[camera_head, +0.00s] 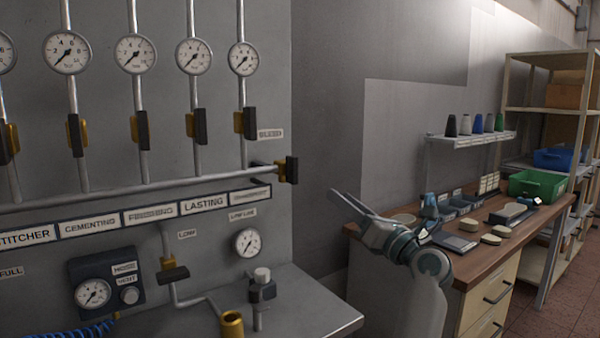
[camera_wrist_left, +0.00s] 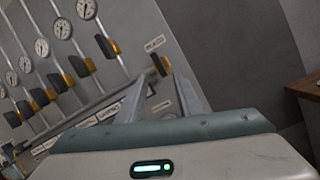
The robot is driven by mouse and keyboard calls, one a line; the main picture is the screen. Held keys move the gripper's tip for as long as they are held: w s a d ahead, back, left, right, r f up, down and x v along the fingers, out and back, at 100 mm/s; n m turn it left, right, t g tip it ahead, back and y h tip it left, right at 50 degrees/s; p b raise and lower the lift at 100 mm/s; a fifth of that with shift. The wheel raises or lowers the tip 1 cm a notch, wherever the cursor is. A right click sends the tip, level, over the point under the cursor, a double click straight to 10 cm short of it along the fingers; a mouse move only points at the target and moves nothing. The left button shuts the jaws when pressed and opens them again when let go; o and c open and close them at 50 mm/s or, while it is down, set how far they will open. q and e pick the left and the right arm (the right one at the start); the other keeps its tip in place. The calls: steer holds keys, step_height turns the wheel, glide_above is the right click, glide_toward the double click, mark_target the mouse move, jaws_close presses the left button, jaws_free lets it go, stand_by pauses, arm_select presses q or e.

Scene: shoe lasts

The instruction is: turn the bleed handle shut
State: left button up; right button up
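The bleed handle (camera_head: 291,170) is a black bar on a brass valve at the right end of the horizontal pipe, below and right of the BLEED label (camera_head: 269,133). The bar stands roughly upright, across the pipe. My left gripper (camera_head: 342,200) is right of the handle and a little lower, apart from it. In the left wrist view the fingers of my left gripper (camera_wrist_left: 165,78) are spread with nothing between them. The bleed handle (camera_wrist_left: 155,66) shows beyond the fingertips, roughly between them. My right gripper is out of view.
Several black-and-brass valve handles (camera_head: 143,130) stand on the vertical pipes under gauges (camera_head: 135,54). A grey ledge (camera_head: 305,298) with a small valve (camera_head: 262,288) juts out below. A wooden bench (camera_head: 470,265) with tools stands at right. Free space lies between panel and gripper.

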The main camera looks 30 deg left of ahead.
mark_target(296, 167)
arm_select(q)
steer(key=r+n+h, duration=0.1)
steer(key=s+r+n+h, duration=0.1)
steer(key=r, duration=0.1)
steer(key=r+n+g+h, duration=0.1)
steer(key=r+n, duration=0.1)
steer(key=shift+s+d, duration=0.1)
steer(key=shift+s, duration=0.25)
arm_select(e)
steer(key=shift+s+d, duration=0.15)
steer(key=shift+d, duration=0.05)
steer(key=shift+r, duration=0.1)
